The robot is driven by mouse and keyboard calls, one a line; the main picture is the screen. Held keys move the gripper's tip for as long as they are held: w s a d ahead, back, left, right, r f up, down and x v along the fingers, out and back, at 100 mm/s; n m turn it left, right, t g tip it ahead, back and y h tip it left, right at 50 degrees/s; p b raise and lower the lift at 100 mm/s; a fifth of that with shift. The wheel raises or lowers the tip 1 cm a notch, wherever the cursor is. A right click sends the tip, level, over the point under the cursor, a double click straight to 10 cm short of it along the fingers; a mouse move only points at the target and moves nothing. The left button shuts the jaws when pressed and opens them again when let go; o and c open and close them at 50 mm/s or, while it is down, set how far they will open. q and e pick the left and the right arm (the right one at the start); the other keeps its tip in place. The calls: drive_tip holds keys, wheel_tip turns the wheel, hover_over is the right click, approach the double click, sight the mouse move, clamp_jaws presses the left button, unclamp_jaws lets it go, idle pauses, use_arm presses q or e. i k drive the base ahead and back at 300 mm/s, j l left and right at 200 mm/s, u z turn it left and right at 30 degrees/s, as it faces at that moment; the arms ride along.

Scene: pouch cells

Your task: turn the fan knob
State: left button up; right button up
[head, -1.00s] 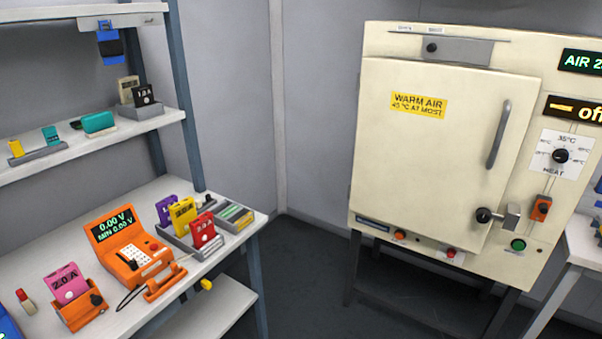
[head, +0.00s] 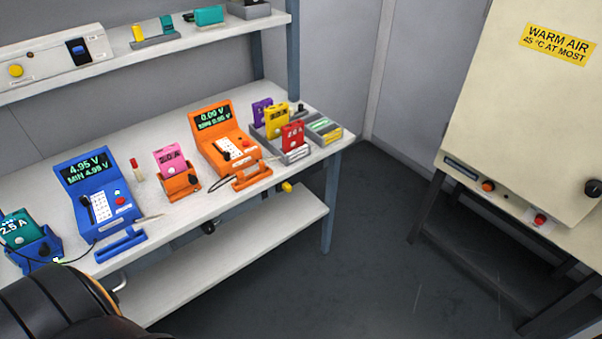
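I see no knob labelled as a fan knob. The cream warm-air cabinet (head: 500,120) stands at the right, cut off by the picture's edge. A black round knob (head: 593,188) shows on its door at the right edge. An orange knob or button (head: 488,186) and a red one (head: 540,220) sit along its lower front. A white panel (head: 50,62) on the left shelf carries a yellow round knob or button (head: 15,70); its small lettering is unreadable. Neither gripper is in view. A dark rounded part at the bottom left seems to be my arm.
A lower shelf (head: 250,235) projects below. Dark floor (head: 370,240) is clear between bench and cabinet.

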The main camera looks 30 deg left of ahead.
sight(208, 227)
drive_tip(key=u, duration=0.75)
